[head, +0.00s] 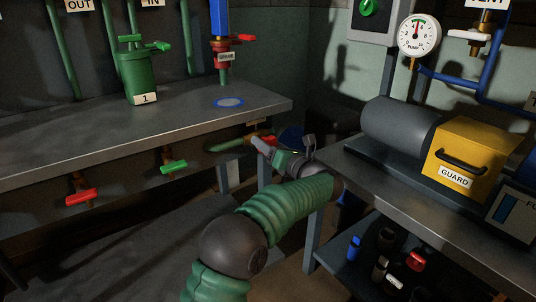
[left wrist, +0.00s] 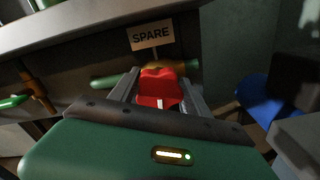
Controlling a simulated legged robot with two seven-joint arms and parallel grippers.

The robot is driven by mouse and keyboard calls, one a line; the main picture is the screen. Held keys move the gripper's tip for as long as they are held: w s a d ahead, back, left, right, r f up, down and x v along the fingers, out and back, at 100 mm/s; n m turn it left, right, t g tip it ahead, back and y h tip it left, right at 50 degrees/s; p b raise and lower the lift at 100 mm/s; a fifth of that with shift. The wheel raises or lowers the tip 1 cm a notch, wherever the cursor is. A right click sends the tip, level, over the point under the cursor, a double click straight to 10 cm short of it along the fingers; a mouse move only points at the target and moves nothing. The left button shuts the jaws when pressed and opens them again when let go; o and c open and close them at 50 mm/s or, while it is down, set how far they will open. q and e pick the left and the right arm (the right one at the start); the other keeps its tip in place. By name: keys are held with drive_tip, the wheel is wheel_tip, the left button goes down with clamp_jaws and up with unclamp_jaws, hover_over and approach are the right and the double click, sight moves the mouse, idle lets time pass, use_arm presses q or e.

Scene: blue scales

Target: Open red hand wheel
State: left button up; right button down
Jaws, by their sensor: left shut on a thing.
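The red hand wheel (left wrist: 160,88) is in the left wrist view, below the SPARE sign (left wrist: 150,35) and in front of a brass valve body on a green pipe. My left gripper (left wrist: 158,100) has a finger on each side of the red part and is shut on it. In the head view my left gripper (head: 265,146) reaches under the right end of the bench. Only a little red (head: 270,139) shows there; the gripper hides most of it. My right gripper is not in view.
A grey bench (head: 180,120) carries a green canister (head: 137,75). A red handle (head: 82,197) and a green handle (head: 174,167) hang below its front edge. At right stands a table (head: 375,185) with a yellow guard (head: 480,150). Bottles stand on its lower shelf.

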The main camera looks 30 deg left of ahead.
use_arm(q)
drive_tip(key=shift+f+n+b, duration=0.35)
drive_tip(key=shift+n+b, duration=0.35)
drive_tip(key=o, duration=1.4)
drive_tip(key=shift+w, duration=0.1)
drive_tip(key=shift+r, duration=0.2)
drive_tip(key=p+v, duration=0.7)
drive_tip(key=v, duration=1)
drive_tip(key=shift+f, duration=0.1)
